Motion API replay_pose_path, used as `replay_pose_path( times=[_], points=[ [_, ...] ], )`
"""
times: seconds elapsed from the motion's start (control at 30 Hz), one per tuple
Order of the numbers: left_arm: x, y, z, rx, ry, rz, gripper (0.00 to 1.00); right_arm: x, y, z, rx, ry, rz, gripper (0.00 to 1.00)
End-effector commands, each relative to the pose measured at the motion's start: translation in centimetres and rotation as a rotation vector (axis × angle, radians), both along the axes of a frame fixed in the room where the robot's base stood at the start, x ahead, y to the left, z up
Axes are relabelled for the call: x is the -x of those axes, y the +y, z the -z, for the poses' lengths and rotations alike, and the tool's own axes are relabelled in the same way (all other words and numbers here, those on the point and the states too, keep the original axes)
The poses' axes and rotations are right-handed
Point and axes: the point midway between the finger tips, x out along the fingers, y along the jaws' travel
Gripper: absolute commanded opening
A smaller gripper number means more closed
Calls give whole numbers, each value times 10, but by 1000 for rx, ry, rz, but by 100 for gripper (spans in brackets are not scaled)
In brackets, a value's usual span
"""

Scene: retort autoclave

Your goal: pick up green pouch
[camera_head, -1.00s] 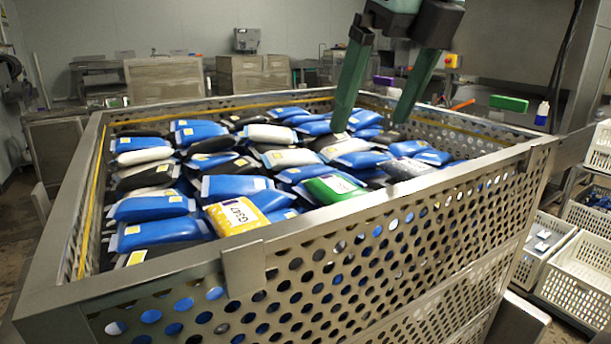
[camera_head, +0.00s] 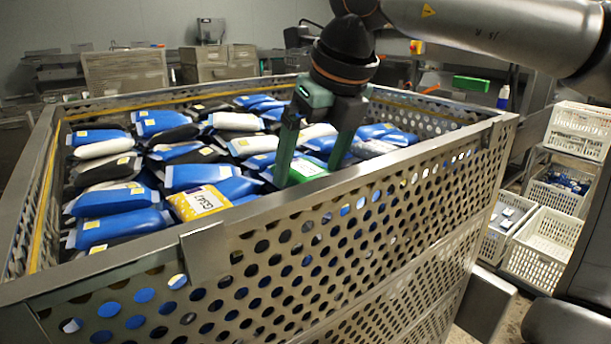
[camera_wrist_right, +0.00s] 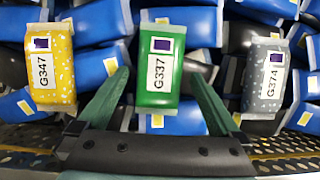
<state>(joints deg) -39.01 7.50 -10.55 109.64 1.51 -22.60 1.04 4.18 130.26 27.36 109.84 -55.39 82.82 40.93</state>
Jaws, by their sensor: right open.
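The green pouch (camera_wrist_right: 160,75) with a white label reading G337 lies on top of the pile, centred in the right wrist view. In the head view the green pouch (camera_head: 308,168) is partly hidden behind my right gripper. My right gripper (camera_head: 308,178) is open, its two fingers pointing down into the basket. In the wrist view the right gripper (camera_wrist_right: 160,82) has one finger on each side of the green pouch's lower part, with nothing held. I cannot tell whether the fingers touch the pouch. My left gripper is not in view.
A yellow pouch (camera_wrist_right: 51,70) marked G347 and a grey pouch (camera_wrist_right: 265,80) marked G374 lie on either side. Blue, black and white pouches fill the perforated metal basket (camera_head: 330,235). Its near rim (camera_wrist_right: 30,160) runs close by my gripper. White crates (camera_head: 545,245) stand at the right.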

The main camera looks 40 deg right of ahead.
Motion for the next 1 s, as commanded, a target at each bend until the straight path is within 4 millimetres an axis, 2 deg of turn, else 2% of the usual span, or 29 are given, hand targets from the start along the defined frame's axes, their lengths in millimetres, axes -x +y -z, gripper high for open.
replay_pose_path(
  times=[0.3, 1.0],
  points=[
    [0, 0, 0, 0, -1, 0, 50, -3, 0, 6, 0, -2, 1, 99],
    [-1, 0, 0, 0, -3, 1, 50, -2, 0, 5, 0, -3, 1, 20]
  ],
)
